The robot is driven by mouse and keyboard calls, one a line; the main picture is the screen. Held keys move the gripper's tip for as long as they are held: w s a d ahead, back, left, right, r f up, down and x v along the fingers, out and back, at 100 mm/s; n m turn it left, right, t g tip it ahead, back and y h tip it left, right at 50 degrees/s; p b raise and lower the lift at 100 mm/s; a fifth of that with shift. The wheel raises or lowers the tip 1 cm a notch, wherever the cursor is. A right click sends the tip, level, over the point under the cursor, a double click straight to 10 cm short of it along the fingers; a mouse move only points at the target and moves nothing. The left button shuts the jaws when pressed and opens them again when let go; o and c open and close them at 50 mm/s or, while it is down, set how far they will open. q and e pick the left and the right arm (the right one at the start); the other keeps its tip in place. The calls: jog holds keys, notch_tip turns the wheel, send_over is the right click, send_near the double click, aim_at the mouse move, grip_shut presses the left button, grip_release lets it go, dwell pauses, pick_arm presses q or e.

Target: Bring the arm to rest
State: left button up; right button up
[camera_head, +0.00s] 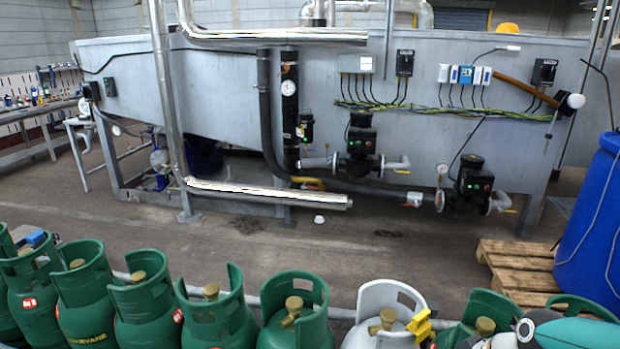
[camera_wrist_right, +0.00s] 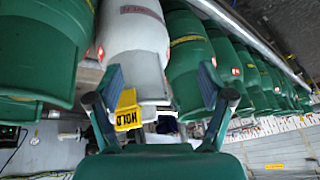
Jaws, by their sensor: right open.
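A grey-white cylinder (camera_head: 388,305) with a brass valve stands in a row of green cylinders along the bottom of the head view. A yellow tag (camera_head: 419,326) hangs on its collar. In the right wrist view, my right gripper (camera_wrist_right: 161,78) is open, its two fingers spread, with nothing held between them. The grey-white cylinder (camera_wrist_right: 134,35) and its yellow tag (camera_wrist_right: 128,112), marked HOLD, show beyond and between the fingers. I cannot tell how far the fingers are from it. Part of my right arm (camera_head: 572,334) shows at the lower right of the head view. My left arm is not in view.
Green cylinders (camera_head: 293,328) stand close together on both sides. A rail runs behind the row. Beyond lie open floor (camera_head: 240,240) and a large grey machine (camera_head: 225,95) with pipes. A wooden pallet (camera_head: 515,262) and blue drum (camera_head: 590,225) stand at the right.

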jog(key=s+a+f+m+g+p, duration=0.1)
jog(key=a+f+p, duration=0.15)
jog(key=f, duration=0.25)
jog(key=s+a+f+m+p, duration=0.1)
jog(key=a+f, duration=0.3)
jog(key=f, duration=0.2)
jog(key=s+a+f+m+g+p, duration=0.2)
jog(key=s+a+f+m+p, duration=0.1)
jog(key=s+a+f, duration=0.4)
jog(key=s+f+m, duration=0.1)
jog(key=s+f, duration=0.2)
jog(key=s, duration=0.1)
jog(key=shift+s+a+f+y+p, duration=0.2)
jog(key=shift+y+p, duration=0.1)
jog(key=shift+y, duration=0.1)
